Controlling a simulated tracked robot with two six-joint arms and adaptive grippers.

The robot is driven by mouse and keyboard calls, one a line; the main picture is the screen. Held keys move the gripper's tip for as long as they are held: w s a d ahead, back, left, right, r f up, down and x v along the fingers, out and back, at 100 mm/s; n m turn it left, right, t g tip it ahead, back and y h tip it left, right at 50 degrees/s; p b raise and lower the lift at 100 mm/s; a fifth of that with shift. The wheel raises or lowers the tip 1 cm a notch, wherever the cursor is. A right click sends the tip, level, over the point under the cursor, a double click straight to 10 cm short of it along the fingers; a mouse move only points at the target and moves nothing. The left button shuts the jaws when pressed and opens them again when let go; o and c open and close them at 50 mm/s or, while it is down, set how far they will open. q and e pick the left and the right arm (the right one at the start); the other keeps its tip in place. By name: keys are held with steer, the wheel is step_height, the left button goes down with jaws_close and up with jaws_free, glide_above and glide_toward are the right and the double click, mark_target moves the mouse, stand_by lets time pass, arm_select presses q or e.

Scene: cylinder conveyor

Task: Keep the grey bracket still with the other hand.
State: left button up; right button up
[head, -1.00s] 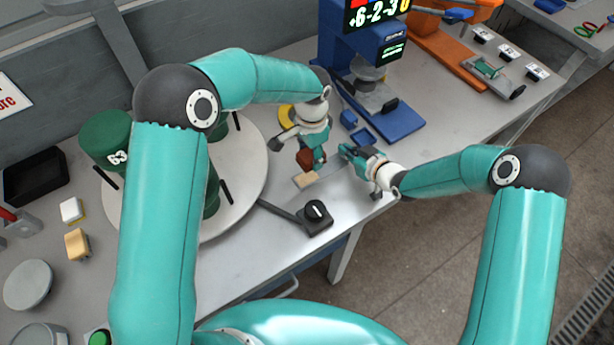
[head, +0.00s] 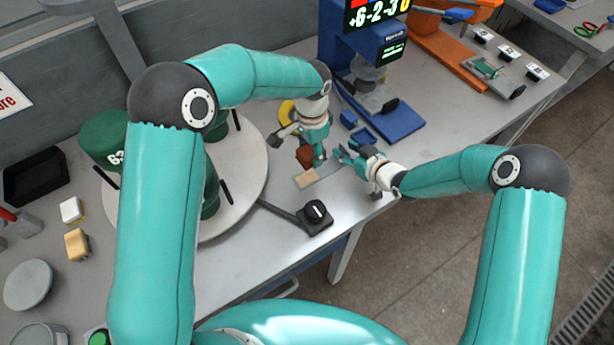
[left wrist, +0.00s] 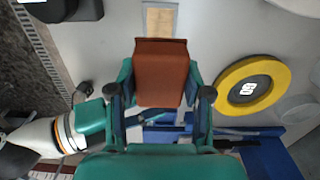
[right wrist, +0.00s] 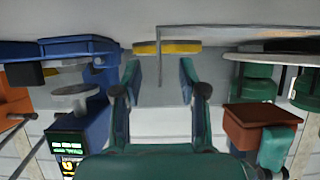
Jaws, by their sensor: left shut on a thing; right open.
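My left gripper (head: 314,150) is shut on a reddish-brown block (head: 304,156), held over the bench near a tan patch (head: 307,179). The block (left wrist: 161,72) sits between both fingers in the left wrist view. The grey bracket (head: 329,168) appears as a narrow grey strip beside the tan patch, partly hidden by my grippers. My right gripper (head: 347,153) is open just right of the block. In the right wrist view its fingers (right wrist: 158,75) are apart, with a thin grey edge visible beyond them; I cannot tell whether they straddle the bracket.
A yellow ring-shaped disc (left wrist: 249,84) lies close by. A blue press-like stand (head: 400,122) is behind. A black knob box (head: 315,217) sits near the front edge. A round white turntable (head: 246,165) with green cylinders (head: 104,137) is at left.

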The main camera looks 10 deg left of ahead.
steer(key=shift+s+f, duration=0.15)
steer(key=shift+w+r, duration=0.2)
steer(key=shift+r, duration=2.9)
steer(key=v, duration=1.1)
steer(key=shift+s+d+r, duration=0.15)
steer(key=shift+s+d, duration=0.1)
